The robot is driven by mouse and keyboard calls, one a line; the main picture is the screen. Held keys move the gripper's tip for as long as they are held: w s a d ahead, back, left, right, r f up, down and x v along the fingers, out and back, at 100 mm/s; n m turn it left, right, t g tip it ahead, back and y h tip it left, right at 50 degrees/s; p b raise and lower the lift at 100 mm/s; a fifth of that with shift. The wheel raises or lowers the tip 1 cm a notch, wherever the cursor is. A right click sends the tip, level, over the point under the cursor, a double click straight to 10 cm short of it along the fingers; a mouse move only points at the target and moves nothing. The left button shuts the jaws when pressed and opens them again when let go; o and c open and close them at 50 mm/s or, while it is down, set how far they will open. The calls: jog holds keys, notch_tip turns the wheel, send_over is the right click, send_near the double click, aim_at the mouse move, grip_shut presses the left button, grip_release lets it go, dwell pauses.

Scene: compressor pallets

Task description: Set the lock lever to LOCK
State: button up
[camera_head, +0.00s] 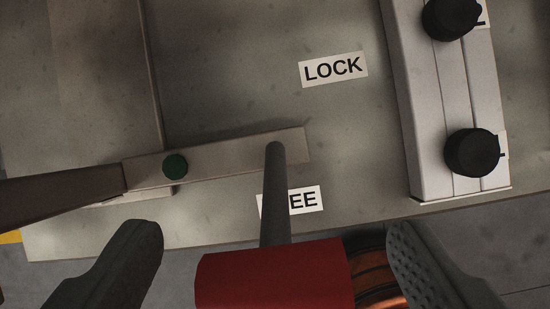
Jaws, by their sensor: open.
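The lock lever is a flat metal bar (225,163) with a green round pivot (175,166) at its left part. A grey rod (275,200) stands from its right end and carries a red grip (270,277) towards the camera. The bar's right end lies just above the partly covered FREE label (304,200) and below the LOCK label (333,69). My gripper (275,248) is open. Its fingers show at the lower left and lower right, with the red grip between them. I cannot tell whether either finger touches it.
A pale metal housing (440,100) with black knobs (472,152) stands to the right. A dark beam (60,197) runs to the lever from the left. Copper-coloured coils (377,272) show behind the red grip. The plate around the LOCK label is clear.

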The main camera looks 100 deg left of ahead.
aim_at(277, 251)
jog(key=shift+x, duration=1.75)
jog(key=shift+c, duration=0.5)
jog(key=c, duration=1.2)
jog(key=shift+w+d+r+g+y, duration=0.2)
jog(key=shift+w+g+y, duration=0.25)
jog(key=shift+g, duration=0.65)
jog(key=shift+w+d+r+g+y, duration=0.15)
jog(key=shift+w+d+g+y, duration=0.1)
jog(key=shift+w+g, duration=0.65)
jog(key=shift+c, duration=0.2)
jog(key=shift+s, duration=0.2)
jog(key=o, duration=1.3)
jog(key=shift+o, duration=0.2)
notch_tip(277, 251, up, 17)
jog(key=shift+r, duration=0.2)
